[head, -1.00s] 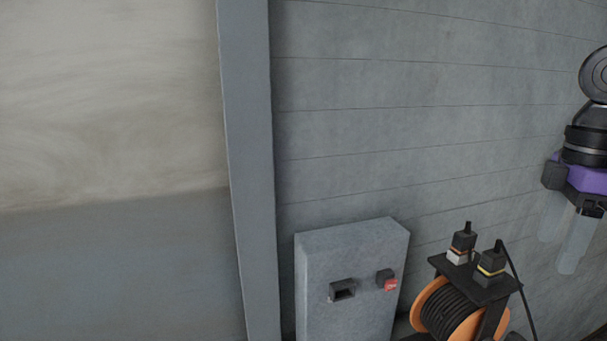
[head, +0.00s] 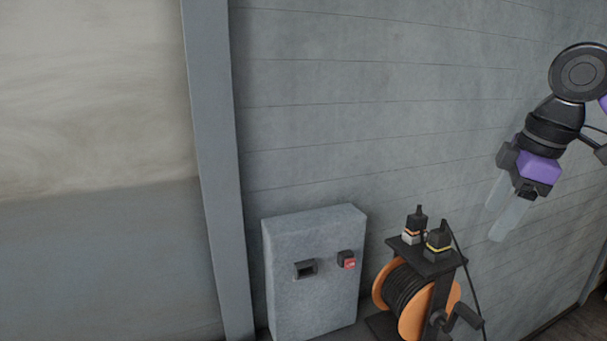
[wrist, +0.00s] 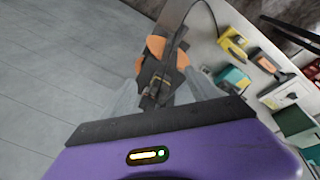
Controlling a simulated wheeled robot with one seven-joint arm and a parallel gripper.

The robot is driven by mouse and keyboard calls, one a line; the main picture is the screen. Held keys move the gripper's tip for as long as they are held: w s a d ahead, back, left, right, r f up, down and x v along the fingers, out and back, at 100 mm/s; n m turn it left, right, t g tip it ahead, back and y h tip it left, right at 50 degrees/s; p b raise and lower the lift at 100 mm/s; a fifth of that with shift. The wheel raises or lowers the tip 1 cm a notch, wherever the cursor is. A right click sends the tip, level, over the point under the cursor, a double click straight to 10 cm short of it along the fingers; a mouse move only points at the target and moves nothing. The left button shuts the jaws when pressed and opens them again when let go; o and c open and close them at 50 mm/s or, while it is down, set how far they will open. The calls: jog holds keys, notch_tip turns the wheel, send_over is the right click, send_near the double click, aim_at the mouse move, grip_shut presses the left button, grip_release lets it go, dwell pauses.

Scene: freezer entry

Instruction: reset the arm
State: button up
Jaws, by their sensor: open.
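My gripper (head: 508,207) is at the right of the head view, with a purple body and two pale translucent fingers pointing down. The fingers stand apart with nothing between them. The gripper is in front of the grey panelled wall, above and to the right of the cable reel. In the wrist view my gripper (wrist: 160,105) shows its purple housing at the bottom, and its fingers frame the reel seen beyond them.
An orange and black cable reel (head: 405,290) with two plugs on top stands below. It also shows in the wrist view (wrist: 155,72). A grey box (head: 310,280) with a red-tagged switch is left of it. Several tools and boxes (wrist: 285,95) lie at right in the wrist view.

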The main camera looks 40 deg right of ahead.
jog(key=w+a+r+m+t, duration=0.1)
jog(key=w+a+r+t, duration=0.25)
jog(key=w+t, duration=0.25)
jog(key=w+a+r+m+t+y, duration=0.1)
jog(key=w+a+r+t, duration=0.1)
jog(key=w+r+t, duration=0.4)
jog(key=w+a+r+m+t, duration=0.1)
jog(key=w+a+r+t, duration=0.2)
jog(key=w+t, duration=0.3)
jog(key=s+a+f+m+h, duration=0.3)
jog(key=s+a+f+m, duration=0.1)
jog(key=f, duration=0.4)
jog(key=s+a+f+m+h, duration=0.4)
jog(key=a+f, duration=0.1)
jog(key=f, duration=0.3)
jog(key=s+a+f+m+h, duration=0.3)
jog(key=s+a+f+m, duration=0.1)
jog(key=f, duration=0.4)
jog(key=s+a+f+n+g+y, duration=0.2)
jog(key=s+a+f+n+y, duration=0.1)
jog(key=s+a+f, duration=0.2)
jog(key=s+a+f+n+g+y, duration=0.2)
jog(key=s+a+f, duration=0.3)
jog(key=s, duration=0.5)
jog(key=s+a+f+n+g+y, duration=0.2)
jog(key=s+a+f+n+y, duration=0.2)
jog(key=s+f, duration=0.3)
jog(key=shift+s+a+f+y+b, duration=0.15)
jog(key=shift+s+a+y+b, duration=0.25)
jog(key=shift+s+a, duration=0.15)
